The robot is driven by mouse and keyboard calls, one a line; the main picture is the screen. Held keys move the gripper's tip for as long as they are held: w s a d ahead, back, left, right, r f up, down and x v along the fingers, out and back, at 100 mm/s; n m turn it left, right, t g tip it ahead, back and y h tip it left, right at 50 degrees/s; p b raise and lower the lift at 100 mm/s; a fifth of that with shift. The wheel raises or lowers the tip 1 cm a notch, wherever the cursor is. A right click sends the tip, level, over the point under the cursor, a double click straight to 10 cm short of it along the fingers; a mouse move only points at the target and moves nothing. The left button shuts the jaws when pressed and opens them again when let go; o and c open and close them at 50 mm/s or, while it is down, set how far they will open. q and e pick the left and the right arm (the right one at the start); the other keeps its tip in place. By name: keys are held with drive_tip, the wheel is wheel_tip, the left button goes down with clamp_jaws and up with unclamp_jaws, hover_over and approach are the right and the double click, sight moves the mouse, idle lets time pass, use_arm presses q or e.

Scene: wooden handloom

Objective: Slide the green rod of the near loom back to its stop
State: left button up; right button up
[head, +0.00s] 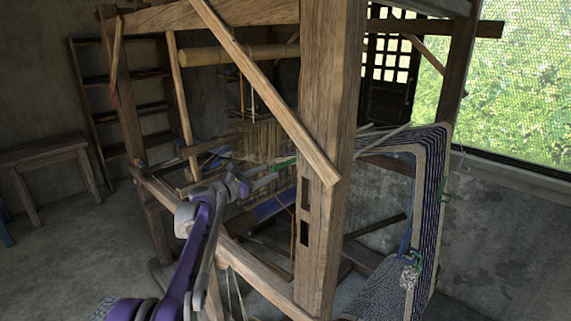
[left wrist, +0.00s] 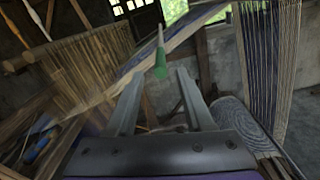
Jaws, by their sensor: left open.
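The green rod (head: 284,164) shows in the head view as a short green piece at the near loom, just left of the thick front post. In the left wrist view the green rod (left wrist: 160,64) has a wider green end and a thin pale tip pointing up. My left gripper (head: 264,180) is open, its fingers reaching toward the rod. In the left wrist view its two fingers (left wrist: 159,76) stand either side of the rod's green end, with gaps on both sides. I cannot tell the depth between them. The stop cannot be made out. My right gripper is not in view.
The loom's thick wooden post (head: 325,235) and a diagonal brace (head: 265,88) stand close right of my left gripper. A lower beam (head: 255,272) runs beneath my arm. Striped cloth (head: 432,190) hangs at the right. A wooden bench (head: 45,153) stands at the left wall.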

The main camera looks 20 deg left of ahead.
sight(294, 160)
use_arm(q)
drive_tip(key=p+x, duration=0.1)
drive_tip(key=x, duration=0.7)
drive_tip(key=shift+w+d, duration=0.15)
drive_tip(key=shift+w, duration=0.05)
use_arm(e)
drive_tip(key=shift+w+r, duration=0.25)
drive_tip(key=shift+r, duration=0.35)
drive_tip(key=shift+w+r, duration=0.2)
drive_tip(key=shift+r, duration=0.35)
use_arm(q)
clamp_jaws()
